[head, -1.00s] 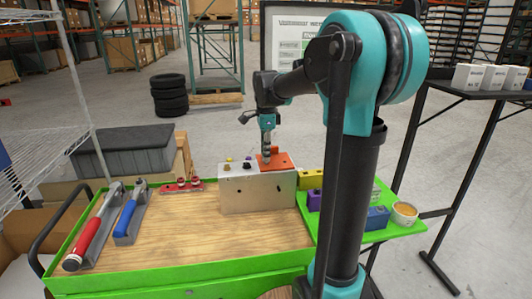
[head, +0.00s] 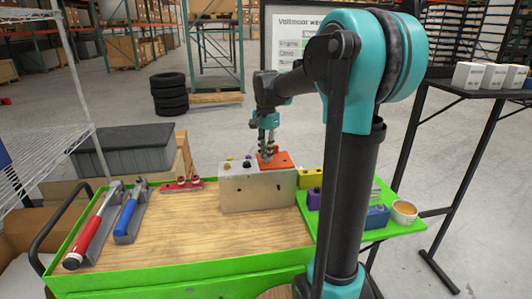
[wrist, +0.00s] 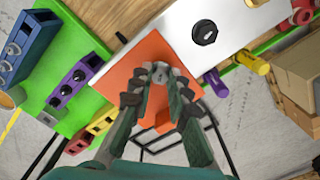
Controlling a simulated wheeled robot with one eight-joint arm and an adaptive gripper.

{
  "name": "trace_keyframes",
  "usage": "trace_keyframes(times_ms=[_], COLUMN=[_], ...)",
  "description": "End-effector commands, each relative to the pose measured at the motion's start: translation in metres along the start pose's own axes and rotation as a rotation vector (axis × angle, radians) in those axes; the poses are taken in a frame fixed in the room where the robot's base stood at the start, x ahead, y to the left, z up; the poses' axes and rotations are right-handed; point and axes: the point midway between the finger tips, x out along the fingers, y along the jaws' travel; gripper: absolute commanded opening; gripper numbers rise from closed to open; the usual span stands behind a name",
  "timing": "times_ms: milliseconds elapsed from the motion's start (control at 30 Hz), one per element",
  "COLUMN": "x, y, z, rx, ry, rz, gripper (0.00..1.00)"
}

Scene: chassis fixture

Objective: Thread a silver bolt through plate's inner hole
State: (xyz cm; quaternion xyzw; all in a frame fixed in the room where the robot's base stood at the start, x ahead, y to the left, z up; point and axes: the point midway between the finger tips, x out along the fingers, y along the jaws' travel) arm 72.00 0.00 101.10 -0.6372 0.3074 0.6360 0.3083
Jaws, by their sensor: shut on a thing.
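The orange plate (head: 283,158) lies flat on top of the silver chassis block (head: 257,192), at its right end. It also shows in the wrist view (wrist: 150,47). My gripper (head: 267,158) points down at the plate. In the wrist view its fingertips (wrist: 158,82) are close together around a silver bolt (wrist: 160,67), whose head shows at the tips. The bolt is over the plate; the shaft and the hole under it are hidden, so I cannot tell how deep it sits.
A blue holder (wrist: 22,48) with several silver bolts, a purple holder (wrist: 75,87) and a yellow holder (wrist: 95,127) stand on the green side tray (wrist: 75,30). A dark knob (wrist: 204,32) and yellow pegs (wrist: 252,62) stick out near the plate. The wooden tabletop (head: 170,240) is mostly clear in front.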

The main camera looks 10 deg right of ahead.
Motion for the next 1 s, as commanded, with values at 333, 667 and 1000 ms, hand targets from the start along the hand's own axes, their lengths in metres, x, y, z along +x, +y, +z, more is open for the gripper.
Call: trace_keyframes(times_ms=[333, 667, 1000], x=[0.0024, 0.0030, 0.0046], y=[0.0017, 0.0020, 0.0022], z=[0.0012, 0.0014, 0.0016], rx=[-0.234, -0.128, 0.318], ry=[-0.003, -0.003, -0.002], rz=[0.003, 0.003, 0.005], gripper=[0.00, 0.00, 0.00])
